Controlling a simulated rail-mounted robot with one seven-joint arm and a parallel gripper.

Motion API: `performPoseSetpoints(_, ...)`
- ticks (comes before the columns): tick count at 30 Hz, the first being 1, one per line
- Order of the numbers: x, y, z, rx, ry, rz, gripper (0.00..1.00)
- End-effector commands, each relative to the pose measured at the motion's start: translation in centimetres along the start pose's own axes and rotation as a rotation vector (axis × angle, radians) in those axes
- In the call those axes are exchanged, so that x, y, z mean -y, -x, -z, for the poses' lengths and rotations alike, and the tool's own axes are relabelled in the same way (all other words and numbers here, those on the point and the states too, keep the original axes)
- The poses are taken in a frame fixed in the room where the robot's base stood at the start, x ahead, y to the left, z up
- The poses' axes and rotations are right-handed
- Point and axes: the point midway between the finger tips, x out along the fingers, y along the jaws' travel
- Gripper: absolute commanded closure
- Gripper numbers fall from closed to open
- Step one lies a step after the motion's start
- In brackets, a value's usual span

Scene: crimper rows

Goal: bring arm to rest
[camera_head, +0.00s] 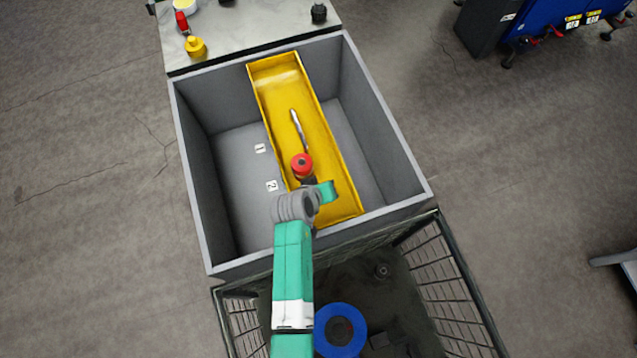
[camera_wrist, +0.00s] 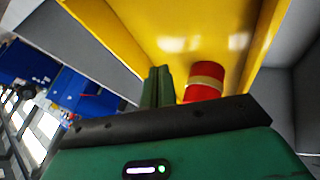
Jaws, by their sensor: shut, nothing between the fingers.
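My arm reaches up from the bottom of the head view over the grey bin, and its teal end (camera_head: 327,190) hangs above the yellow tray (camera_head: 279,73). In the wrist view my gripper (camera_wrist: 157,86) has its two green fingers together with nothing between them. A red round-topped object (camera_head: 302,162) is in the tray close to my arm's end. A red cylinder with a tan band (camera_wrist: 205,78) shows just right of the fingers in the wrist view, apart from them. A slim silver tool (camera_head: 298,129) lies in the tray. The fingertips are hidden in the head view.
The grey bin (camera_head: 196,187) has high walls around the tray and labels 1 and 2 on its floor. A light worktop (camera_head: 255,28) with yellow, red and black items adjoins its far side. A wire basket (camera_head: 452,276) is nearest.

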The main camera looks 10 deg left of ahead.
Motion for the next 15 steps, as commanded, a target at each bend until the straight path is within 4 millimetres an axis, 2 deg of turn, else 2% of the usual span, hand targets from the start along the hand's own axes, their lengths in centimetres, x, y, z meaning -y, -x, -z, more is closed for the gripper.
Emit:
performPoseSetpoints(1,-0.1,1.6,0.1,-0.001,0.001,0.001,1.00)
performPoseSetpoints(6,0.0,4.3,0.0,0.000,0.002,0.001,1.00)
performPoseSetpoints(10,0.0,5.1,0.0,0.000,0.002,0.000,1.00)
performPoseSetpoints(15,0.1,5.2,0.0,0.000,0.002,0.000,1.00)
